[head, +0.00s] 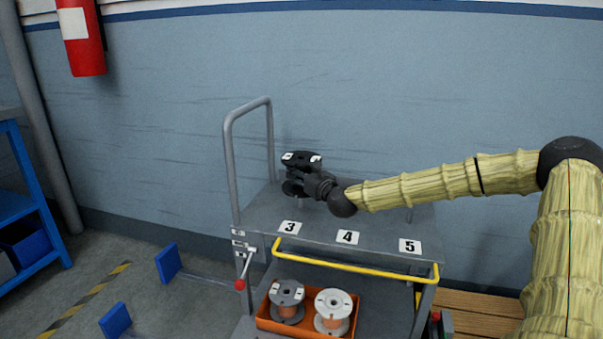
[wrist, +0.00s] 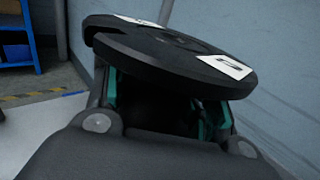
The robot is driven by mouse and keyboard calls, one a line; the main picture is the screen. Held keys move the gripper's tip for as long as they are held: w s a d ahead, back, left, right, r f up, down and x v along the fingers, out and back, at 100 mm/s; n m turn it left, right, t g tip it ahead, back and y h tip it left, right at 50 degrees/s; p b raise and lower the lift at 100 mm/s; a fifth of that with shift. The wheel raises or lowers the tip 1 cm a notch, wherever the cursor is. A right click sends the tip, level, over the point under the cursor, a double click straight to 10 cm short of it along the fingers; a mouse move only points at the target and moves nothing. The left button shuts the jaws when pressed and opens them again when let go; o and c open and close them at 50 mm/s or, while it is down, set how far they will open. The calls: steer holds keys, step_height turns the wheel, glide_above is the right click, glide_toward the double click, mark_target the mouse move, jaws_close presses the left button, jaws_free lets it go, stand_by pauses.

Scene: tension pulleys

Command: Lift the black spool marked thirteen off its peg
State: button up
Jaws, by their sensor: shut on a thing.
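The black spool (head: 302,157) is at the left end of the cart's top shelf, above the label 3. In the wrist view its top flange (wrist: 170,52) fills the upper middle, tilted, with two white labels whose number I cannot read. My gripper (head: 305,176) reaches in from the right and is shut on the spool between its upper and lower flanges. In the wrist view the fingers (wrist: 160,110) run under the top flange to either side of the dark core. A short pale piece of peg shows below the spool; whether the spool is still around it, I cannot tell.
The grey cart top (head: 380,212) has labels 3, 4 and 5 on its front edge. A grey handle (head: 229,165) rises close left of the spool. Below, an orange bin (head: 265,318) holds a dark spool (head: 287,296) and a white spool (head: 333,307). The wall is behind.

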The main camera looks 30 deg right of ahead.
steer(key=shift+r, duration=0.25)
steer(key=shift+r+p, duration=0.8)
steer(key=shift+r, duration=0.75)
steer(key=shift+r, duration=0.15)
steer(key=shift+r+p, duration=0.6)
steer(key=shift+r, duration=0.85)
steer(key=shift+r+p, duration=0.95)
steer(key=shift+r, duration=1.05)
